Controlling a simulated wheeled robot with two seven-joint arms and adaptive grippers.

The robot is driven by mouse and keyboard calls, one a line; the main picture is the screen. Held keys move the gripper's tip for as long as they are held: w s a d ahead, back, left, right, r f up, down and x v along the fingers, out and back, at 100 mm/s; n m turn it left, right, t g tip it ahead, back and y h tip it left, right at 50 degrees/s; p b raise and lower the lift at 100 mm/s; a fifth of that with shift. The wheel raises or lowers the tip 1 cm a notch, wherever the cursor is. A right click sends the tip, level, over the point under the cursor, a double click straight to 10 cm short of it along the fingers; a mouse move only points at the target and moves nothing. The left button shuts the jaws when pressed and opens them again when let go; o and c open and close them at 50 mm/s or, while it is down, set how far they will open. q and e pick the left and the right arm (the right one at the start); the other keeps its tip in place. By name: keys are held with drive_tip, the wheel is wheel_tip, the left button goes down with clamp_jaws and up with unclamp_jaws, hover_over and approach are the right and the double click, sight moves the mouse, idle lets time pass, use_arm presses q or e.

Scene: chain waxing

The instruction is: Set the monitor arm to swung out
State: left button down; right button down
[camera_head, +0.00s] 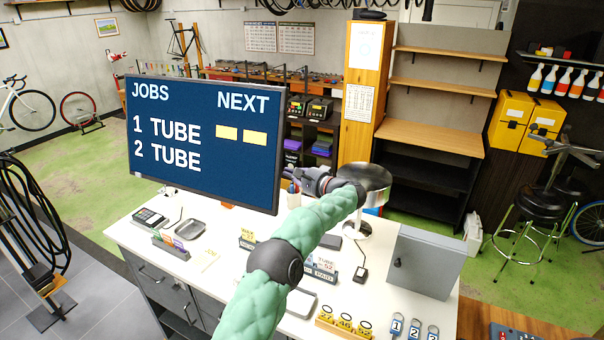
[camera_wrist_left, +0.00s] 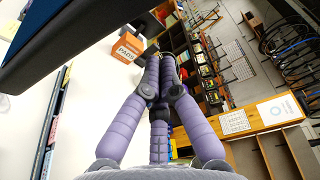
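The monitor (camera_head: 205,140) is a dark blue screen with a JOBS list, standing over the left part of the white counter. Its mounting arm is hidden behind the screen. The monitor's dark edge (camera_wrist_left: 80,50) also fills the upper left of the left wrist view. My left gripper (camera_head: 312,182) is just right of the monitor's lower right edge, over the counter. In the left wrist view its purple fingers (camera_wrist_left: 160,62) are drawn together, with nothing visible between the tips. They look apart from the monitor, though depth is hard to judge. My right gripper is not in view.
The white counter (camera_head: 125,230) holds a card terminal (camera_head: 150,217), a grey tray (camera_head: 190,227), label holders and numbered tags. A round metal stand (camera_head: 365,178) and a grey box (camera_head: 425,262) are to the right. An orange PADS box (camera_wrist_left: 128,47) is near my fingertips in the wrist view.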

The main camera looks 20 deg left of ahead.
use_arm(q)
drive_tip(key=s, duration=0.2)
drive_tip(key=s+r+p, duration=0.1)
drive_tip(key=shift+s+d, duration=0.15)
drive_tip(key=shift+s, duration=0.2)
drive_tip(key=shift+d, duration=0.1)
